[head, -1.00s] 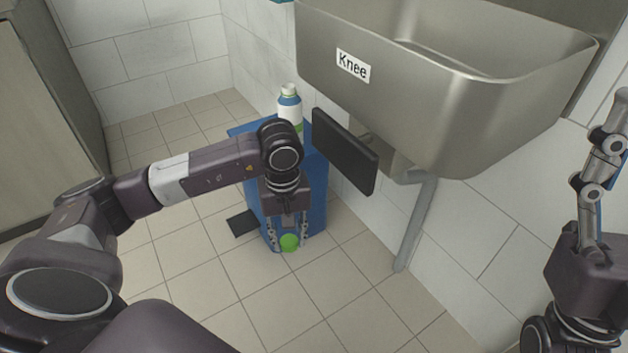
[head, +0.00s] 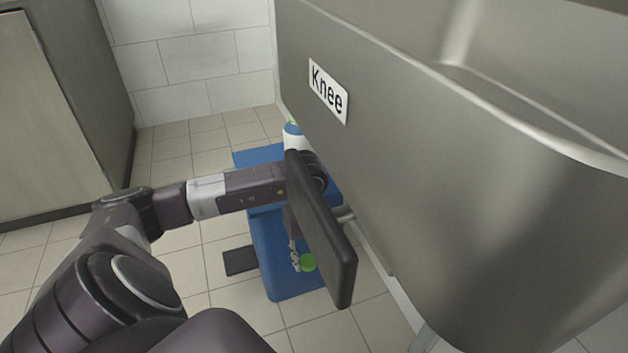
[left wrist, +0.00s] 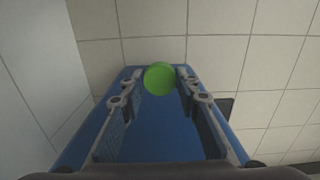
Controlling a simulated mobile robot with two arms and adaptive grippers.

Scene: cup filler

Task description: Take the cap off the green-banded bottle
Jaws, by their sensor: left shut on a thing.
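My left gripper (head: 302,262) is low in front of the blue stand and is partly hidden behind the dark knee panel. It is shut on a round green cap (head: 308,262). In the left wrist view the cap (left wrist: 159,78) sits between the two fingertips of the left gripper (left wrist: 160,80). The bottle (head: 294,138), white with a blue shoulder, stands upright at the back of the stand. My left arm and the panel hide its lower part, and its green band does not show now. My right gripper is out of view.
A steel sink (head: 450,190) labelled "Knee" fills the right. The dark panel (head: 322,235) hangs in front of the gripper. The blue stand (head: 270,262) has a black pedal (head: 240,260) at its left. Tiled floor (head: 190,290) is clear at left.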

